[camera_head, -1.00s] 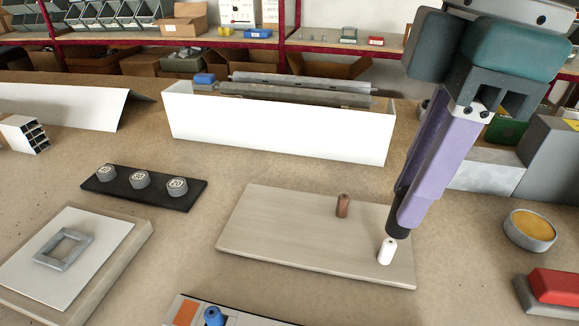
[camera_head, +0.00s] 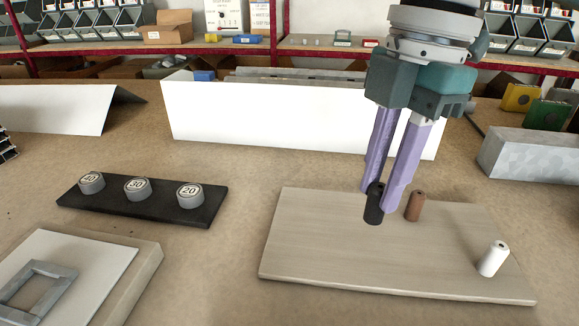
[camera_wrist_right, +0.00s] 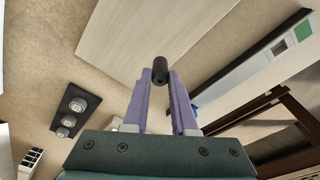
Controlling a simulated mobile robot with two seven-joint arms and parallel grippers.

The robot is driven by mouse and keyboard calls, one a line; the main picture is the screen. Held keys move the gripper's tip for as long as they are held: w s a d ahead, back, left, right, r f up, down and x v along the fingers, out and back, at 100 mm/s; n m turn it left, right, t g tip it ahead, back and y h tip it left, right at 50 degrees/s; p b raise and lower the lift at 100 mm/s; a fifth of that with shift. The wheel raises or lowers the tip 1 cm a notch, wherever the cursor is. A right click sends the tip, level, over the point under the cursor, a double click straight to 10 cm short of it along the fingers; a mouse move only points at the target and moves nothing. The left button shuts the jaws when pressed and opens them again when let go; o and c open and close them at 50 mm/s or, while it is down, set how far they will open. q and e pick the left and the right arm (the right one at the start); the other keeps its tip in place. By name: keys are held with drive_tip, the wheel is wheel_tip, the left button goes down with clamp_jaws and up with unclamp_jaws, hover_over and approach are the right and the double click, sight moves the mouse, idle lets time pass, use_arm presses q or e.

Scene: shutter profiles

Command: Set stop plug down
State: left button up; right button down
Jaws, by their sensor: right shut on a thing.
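My right gripper (camera_head: 386,199) is shut on a black stop plug (camera_head: 374,206), which is upright at the fingertips. The plug also shows between the finger ends in the right wrist view (camera_wrist_right: 160,70). A brown plug (camera_head: 415,206) stands on the board just right of the gripper. A white plug (camera_head: 493,259) stands near the board's right end. My left gripper is not in view.
A long white profile (camera_head: 290,120) stands behind the board. A black strip with numbered grey knobs (camera_head: 110,205) lies to the left. A framed plate (camera_head: 120,270) is at the front left. A grey block (camera_head: 525,158) is at the right. The board's front middle is clear.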

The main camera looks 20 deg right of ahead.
sight(372, 223)
drive_tip(key=shift+f+b, duration=0.45)
drive_tip(key=shift+f, duration=2.75)
drive_tip(key=shift+f, duration=0.1)
drive_tip(key=c, duration=0.7)
unclamp_jaws()
drive_tip(key=r, duration=0.4)
drive_tip(key=d+r+p, duration=0.1)
drive_tip(key=r, duration=0.7)
drive_tip(key=shift+w+d+r+p, duration=0.1)
drive_tip(key=shift+d+p, duration=0.05)
drive_tip(key=shift+p, duration=0.2)
